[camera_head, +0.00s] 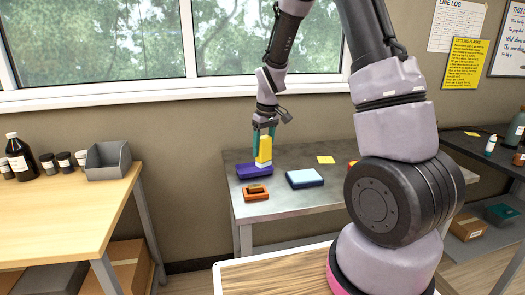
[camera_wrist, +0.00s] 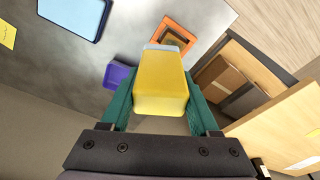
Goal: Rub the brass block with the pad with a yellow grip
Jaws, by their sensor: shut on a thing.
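My gripper (camera_head: 264,135) has teal fingers shut on the yellow grip (camera_head: 265,149) of a pad. The pad's pale face (camera_head: 263,164) points down. The yellow grip fills the middle of the wrist view (camera_wrist: 160,88), between the fingers, with the pad's pale edge beyond it. The brass block (camera_head: 254,188) lies in an orange tray (camera_head: 256,197) at the front left of the metal table. In the wrist view the orange tray (camera_wrist: 167,23) is beyond the pad, and the pad hides part of its inside. In the head view the pad overlaps the purple holder (camera_head: 246,172); I cannot tell whether they touch.
A light blue tray (camera_head: 304,179) lies right of the orange tray on the metal table (camera_head: 289,209). A yellow note (camera_head: 325,160) lies farther back. A wooden table (camera_head: 60,205) with bottles and a grey bin (camera_head: 108,161) stands left. My arm hides the table's right part.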

